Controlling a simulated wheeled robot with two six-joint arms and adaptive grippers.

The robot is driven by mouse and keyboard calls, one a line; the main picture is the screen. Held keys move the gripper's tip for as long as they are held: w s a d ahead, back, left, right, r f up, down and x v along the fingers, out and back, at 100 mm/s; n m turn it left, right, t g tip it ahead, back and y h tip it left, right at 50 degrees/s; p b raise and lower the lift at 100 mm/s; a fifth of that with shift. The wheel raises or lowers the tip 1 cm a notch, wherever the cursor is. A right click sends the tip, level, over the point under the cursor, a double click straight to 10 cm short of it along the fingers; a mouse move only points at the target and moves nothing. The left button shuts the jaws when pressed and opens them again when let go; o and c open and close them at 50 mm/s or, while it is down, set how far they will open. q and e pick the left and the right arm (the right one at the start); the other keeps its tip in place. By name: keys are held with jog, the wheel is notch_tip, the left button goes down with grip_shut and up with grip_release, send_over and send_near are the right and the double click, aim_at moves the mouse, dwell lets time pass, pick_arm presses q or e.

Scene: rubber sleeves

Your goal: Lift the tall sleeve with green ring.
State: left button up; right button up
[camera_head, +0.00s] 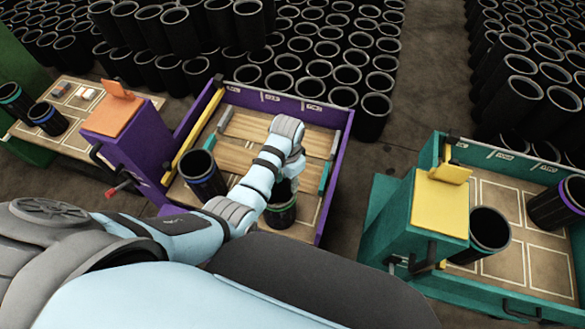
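A black sleeve with a green ring (281,212) stands upright near the front right of the purple-walled tray (333,180). My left arm reaches in from the left, and my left gripper (288,182) is at the top of this sleeve. The wrist and gripper cover part of the sleeve's mouth. The fingers are mostly hidden, so I cannot tell whether they are open or shut on the wall. A second black sleeve with a blue-purple ring (204,178) stands in the same tray to the left. My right gripper is not in view.
An orange-topped purple box (135,128) adjoins the tray's left side. A teal tray (520,167) at right holds black sleeves (488,234). Ringed sleeves (47,119) stand on a board at far left. Many black sleeves (374,115) crowd the back.

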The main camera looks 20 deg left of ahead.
aim_at(288, 204)
pick_arm(q)
jog(key=f, duration=0.1)
jog(key=s+f+b, duration=0.1)
jog(key=f, duration=0.1)
jog(key=f+b, duration=0.1)
jog(key=shift+s+d+f, duration=0.15)
jog(key=shift+s+f, duration=0.2)
jog(key=f+b, duration=0.2)
jog(key=f, duration=0.1)
jog(key=f+b, duration=0.2)
jog(key=b, duration=0.1)
jog(key=f+b, duration=0.2)
jog(key=f, duration=0.1)
jog(key=shift+w+f, duration=0.3)
jog(key=shift+f, duration=0.05)
jog(key=shift+f+b, duration=0.65)
jog(key=shift+b, duration=0.05)
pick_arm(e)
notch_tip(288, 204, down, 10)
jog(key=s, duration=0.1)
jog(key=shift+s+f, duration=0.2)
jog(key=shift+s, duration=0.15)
pick_arm(q)
jog(key=shift+c, duration=0.4)
grip_shut()
jog(key=shift+r, duration=0.15)
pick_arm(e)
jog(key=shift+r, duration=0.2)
